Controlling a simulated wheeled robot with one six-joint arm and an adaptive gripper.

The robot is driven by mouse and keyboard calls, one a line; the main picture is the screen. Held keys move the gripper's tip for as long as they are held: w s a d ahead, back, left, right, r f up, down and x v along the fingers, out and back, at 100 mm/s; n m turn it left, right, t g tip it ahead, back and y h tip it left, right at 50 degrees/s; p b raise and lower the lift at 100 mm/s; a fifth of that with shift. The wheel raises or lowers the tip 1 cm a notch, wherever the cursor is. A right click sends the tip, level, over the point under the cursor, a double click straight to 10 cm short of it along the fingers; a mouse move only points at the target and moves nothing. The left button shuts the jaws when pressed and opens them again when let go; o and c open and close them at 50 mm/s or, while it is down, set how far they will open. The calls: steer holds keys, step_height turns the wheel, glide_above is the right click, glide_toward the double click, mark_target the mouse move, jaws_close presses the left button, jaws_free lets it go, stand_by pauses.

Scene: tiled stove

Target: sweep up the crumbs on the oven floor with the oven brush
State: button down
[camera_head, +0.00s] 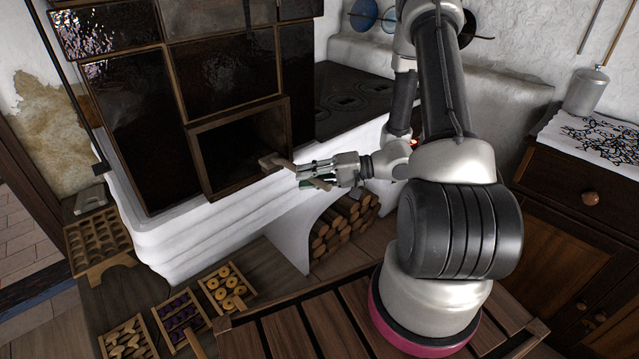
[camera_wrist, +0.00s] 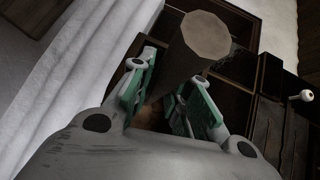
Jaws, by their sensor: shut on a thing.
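The oven brush (camera_head: 272,160) is a pale wooden tool with its head at the lower right edge of the oven opening (camera_head: 230,148). My gripper (camera_head: 310,171) is shut on its handle just outside the opening, to its right. In the wrist view the round butt of the brush handle (camera_wrist: 207,36) rises between the green-padded fingers of my gripper (camera_wrist: 168,92). The oven's inside is dark. I cannot make out any crumbs, and the oven floor is mostly hidden.
The dark tiled stove stands on a white plastered base (camera_head: 175,250). Firewood (camera_head: 340,225) fills a niche below my gripper. Trays of pastries (camera_head: 228,288) lie at the lower left, beside a wooden mould board (camera_head: 98,240). A cabinet (camera_head: 575,215) stands at right.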

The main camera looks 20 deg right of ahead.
mark_target(272, 158)
steer(key=w+a, duration=0.1)
steer(key=w, duration=0.4)
steer(key=w+a+f, duration=0.1)
steer(key=w+a, duration=0.1)
steer(key=w, duration=0.3)
steer(key=w+a, duration=0.2)
steer(key=w, duration=0.4)
steer(key=shift+a+f, duration=0.1)
steer(key=shift+f, duration=0.05)
